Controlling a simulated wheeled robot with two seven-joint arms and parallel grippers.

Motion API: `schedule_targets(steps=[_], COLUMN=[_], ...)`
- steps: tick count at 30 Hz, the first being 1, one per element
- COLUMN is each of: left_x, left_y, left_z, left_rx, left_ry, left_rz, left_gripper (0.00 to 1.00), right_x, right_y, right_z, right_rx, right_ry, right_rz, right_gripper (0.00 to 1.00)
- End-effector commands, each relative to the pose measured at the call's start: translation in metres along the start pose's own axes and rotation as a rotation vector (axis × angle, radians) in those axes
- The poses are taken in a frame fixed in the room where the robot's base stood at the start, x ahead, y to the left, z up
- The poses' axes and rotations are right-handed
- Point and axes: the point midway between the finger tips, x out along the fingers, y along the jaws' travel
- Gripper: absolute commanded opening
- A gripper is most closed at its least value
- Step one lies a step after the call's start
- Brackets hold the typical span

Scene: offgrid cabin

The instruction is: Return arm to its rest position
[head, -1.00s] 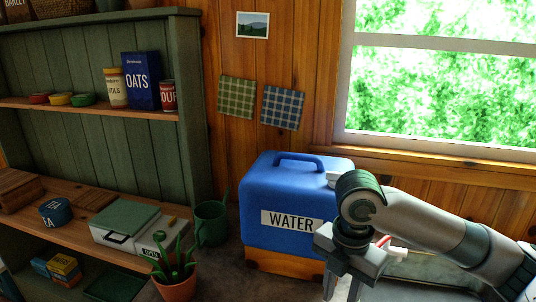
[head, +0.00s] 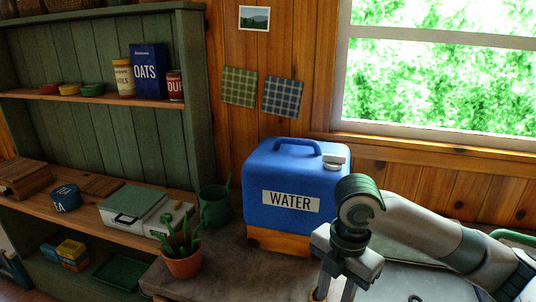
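My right arm comes in from the right. Its gripper (head: 335,290) points down over the counter in front of the blue water jug, with two fingers apart and the tips at or near the lower picture edge. The blue water jug (head: 283,217) with a WATER label stands on a wooden block, behind and left of the gripper. My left gripper is not in the head view.
A potted plant (head: 181,262) and a green watering can (head: 215,206) stand left of the jug. A green shelf unit (head: 190,80) with tins and boxes fills the left. The counter (head: 225,275) between plant and gripper is clear.

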Motion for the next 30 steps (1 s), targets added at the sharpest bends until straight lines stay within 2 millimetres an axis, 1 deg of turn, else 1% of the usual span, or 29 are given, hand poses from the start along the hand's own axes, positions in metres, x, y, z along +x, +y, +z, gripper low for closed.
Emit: schedule_targets(steps=[7,11,14,17,24,30], left_x=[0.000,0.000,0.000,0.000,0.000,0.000], left_y=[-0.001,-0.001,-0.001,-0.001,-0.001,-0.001], left_z=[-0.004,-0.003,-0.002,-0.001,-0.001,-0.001], left_rx=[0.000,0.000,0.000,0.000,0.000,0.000], left_ry=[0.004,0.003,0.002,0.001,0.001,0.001], left_rz=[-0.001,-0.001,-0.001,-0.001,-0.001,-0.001], left_gripper=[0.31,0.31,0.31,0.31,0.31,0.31], right_x=[0.020,0.035,0.049,0.067,0.107,0.137], right_y=[0.006,0.010,0.014,0.017,0.020,0.013], right_z=[-0.015,-0.026,-0.037,-0.051,-0.082,-0.097], right_rx=[0.052,0.098,0.148,0.222,0.464,0.703], right_ry=[0.038,0.066,0.098,0.141,0.254,0.334], right_rz=[0.043,0.075,0.107,0.145,0.240,0.296], right_gripper=[0.31,0.31,0.31,0.31,0.31,0.31])
